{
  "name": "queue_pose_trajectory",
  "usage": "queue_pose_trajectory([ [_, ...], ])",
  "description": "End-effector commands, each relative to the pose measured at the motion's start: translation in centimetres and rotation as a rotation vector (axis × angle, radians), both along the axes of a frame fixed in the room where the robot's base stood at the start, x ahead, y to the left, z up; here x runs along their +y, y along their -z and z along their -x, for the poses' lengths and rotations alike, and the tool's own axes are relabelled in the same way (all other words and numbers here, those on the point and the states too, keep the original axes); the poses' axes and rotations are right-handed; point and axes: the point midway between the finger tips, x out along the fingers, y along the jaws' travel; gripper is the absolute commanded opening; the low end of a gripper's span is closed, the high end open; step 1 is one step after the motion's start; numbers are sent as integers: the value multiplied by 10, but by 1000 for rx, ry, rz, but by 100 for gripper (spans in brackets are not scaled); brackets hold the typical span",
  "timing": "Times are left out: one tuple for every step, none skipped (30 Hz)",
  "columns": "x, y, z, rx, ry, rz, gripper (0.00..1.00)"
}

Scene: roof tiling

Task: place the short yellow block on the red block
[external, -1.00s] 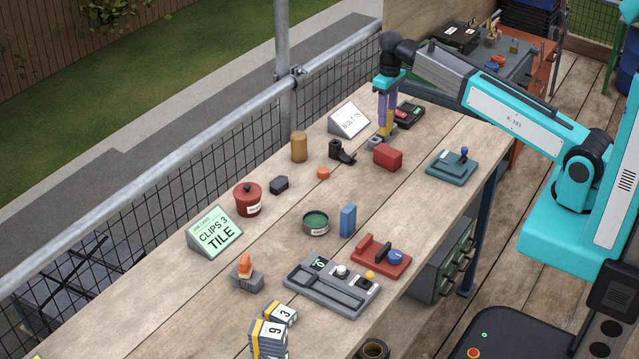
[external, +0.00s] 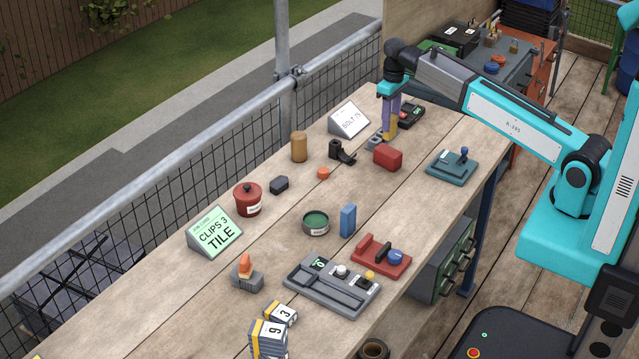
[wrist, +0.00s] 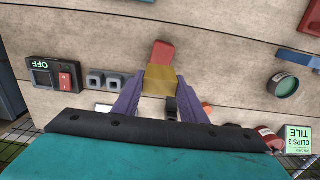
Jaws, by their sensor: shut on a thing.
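The short yellow block (external: 390,130) is held between the purple fingers of my gripper (external: 390,124), which is shut on it. The yellow block (wrist: 158,80) also shows between the fingertips in the wrist view. The red block (external: 388,158) lies on the bench just in front of the gripper in the external view. In the wrist view the red block (wrist: 162,53) shows just beyond the yellow block, partly hidden by it. The yellow block is beside the red block in the picture, not on it; its exact height is hard to tell.
A grey two-hole block (external: 375,141) stands close left of the gripper. A black bracket (external: 341,151), a switch box (external: 411,114) and a white sign (external: 349,119) are nearby. A teal joystick base (external: 452,165) is to the right. Bench between red block and joystick is clear.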

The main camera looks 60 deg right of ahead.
Motion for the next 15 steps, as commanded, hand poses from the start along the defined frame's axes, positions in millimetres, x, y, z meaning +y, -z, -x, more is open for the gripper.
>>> queue_pose_trajectory([
  [0, 7, 0, 0, 0, 0, 17],
  [0, 8, 0, 0, 0, 0, 17],
  [0, 10, 0, 0, 0, 0, 17],
  [0, 10, 0, 0, 0, 0, 17],
  [0, 10, 0, 0, 0, 0, 17],
  [0, 10, 0, -1, 0, 0, 17],
  [0, 10, 0, -1, 0, 0, 17],
  [0, 10, 0, -1, 0, 0, 17],
  [0, 10, 0, -1, 0, 0, 17],
  [0, 10, 0, -1, 0, 0, 17],
  [0, 10, 0, -1, 0, 0, 17],
  [0, 10, 0, -1, 0, 0, 17],
  [0, 10, 0, -1, 0, 0, 17],
  [0, 10, 0, -1, 0, 0, 17],
  [0, 11, 0, -1, 0, 0, 17],
])
